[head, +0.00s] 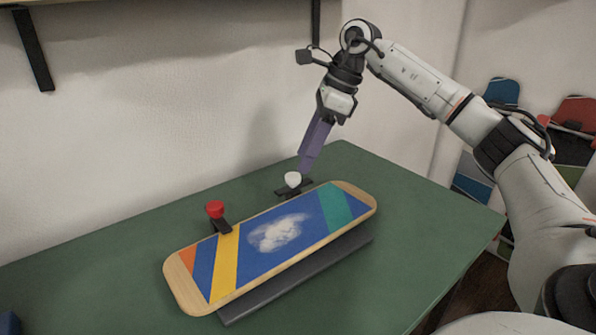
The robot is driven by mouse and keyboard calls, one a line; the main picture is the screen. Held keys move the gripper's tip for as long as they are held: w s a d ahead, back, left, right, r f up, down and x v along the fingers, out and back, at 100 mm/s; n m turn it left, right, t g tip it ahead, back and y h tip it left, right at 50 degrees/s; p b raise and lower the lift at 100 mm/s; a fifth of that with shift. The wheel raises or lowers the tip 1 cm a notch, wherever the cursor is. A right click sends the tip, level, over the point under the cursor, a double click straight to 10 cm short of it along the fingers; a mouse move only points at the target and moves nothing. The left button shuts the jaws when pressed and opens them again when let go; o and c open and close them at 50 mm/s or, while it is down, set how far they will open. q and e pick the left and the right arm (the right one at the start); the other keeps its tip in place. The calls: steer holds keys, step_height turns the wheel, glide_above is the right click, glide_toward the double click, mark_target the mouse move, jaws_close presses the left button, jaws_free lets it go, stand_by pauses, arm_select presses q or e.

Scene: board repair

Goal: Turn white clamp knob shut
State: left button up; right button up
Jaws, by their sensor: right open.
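The white clamp knob (292,179) sits on a small black clamp (308,185) at the back edge of the skateboard deck (318,253). My right gripper (306,165) points down just above and slightly right of the white knob. Its purple fingers are open, with the tips close to the knob; I cannot tell whether they touch it. A red clamp knob (214,209) stands on a second black clamp (222,226) at the deck's back left. The deck has blue, yellow, orange and green bands and a pale white patch. My left gripper is not in view.
The deck rests tilted on a dark grey support (300,280) on the green table (400,200). A wall stands close behind. Several coloured boards (503,92) stand at the far right.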

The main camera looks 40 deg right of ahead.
mark_target(296, 175)
steer(key=x, duration=0.3)
steer(key=shift+w+a+f+b, duration=0.2)
steer(key=shift+f+b, duration=0.1)
steer(key=shift+f, duration=0.25)
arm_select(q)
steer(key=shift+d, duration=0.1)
arm_select(e)
steer(key=c, duration=1)
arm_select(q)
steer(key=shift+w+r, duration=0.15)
arm_select(e)
steer(key=shift+c, duration=0.2)
